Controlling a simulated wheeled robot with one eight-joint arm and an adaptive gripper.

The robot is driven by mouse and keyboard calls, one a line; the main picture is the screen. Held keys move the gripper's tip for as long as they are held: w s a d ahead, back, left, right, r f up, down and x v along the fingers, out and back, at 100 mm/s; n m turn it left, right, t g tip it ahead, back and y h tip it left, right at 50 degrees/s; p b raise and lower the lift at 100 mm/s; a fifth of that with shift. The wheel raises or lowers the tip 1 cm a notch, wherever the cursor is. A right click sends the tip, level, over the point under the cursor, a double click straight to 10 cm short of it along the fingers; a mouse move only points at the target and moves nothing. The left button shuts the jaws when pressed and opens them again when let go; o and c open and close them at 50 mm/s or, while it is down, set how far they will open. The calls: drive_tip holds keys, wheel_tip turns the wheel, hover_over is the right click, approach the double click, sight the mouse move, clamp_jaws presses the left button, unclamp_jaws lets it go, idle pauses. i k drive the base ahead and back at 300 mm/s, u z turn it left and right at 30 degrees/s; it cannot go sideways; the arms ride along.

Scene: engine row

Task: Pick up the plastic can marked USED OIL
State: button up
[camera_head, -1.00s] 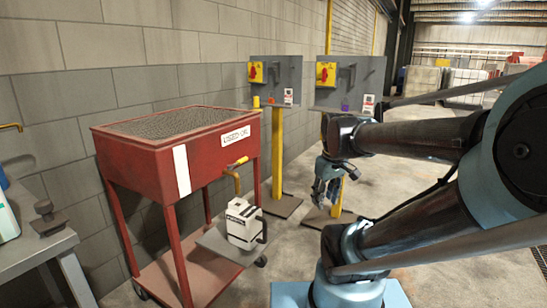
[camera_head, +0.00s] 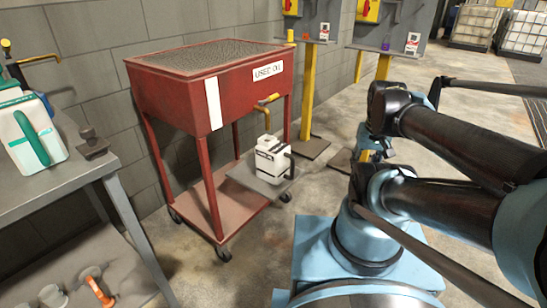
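A white plastic can (camera_head: 272,160) with a dark handle and a dark printed label stands upright on a small grey shelf (camera_head: 243,176). The label is too small to read. The shelf sticks out from a red drain tank (camera_head: 215,88), and a yellow tap (camera_head: 268,100) hangs just above the can. The tank's white sign reads USED OIL. My gripper (camera_head: 372,152) is to the right of the can and apart from it. My arm partly hides it, and its fingers do not show clearly.
A grey workbench (camera_head: 60,190) at left holds a white and green jug (camera_head: 28,138). Grey panels on yellow posts (camera_head: 309,88) stand behind the tank. The tank's lower shelf (camera_head: 235,212) has casters. Concrete floor is clear between tank and arm.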

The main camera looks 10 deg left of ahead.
sight(272, 156)
drive_tip(key=u, duration=1.05)
drive_tip(key=k, duration=0.35)
drive_tip(key=z, duration=0.25)
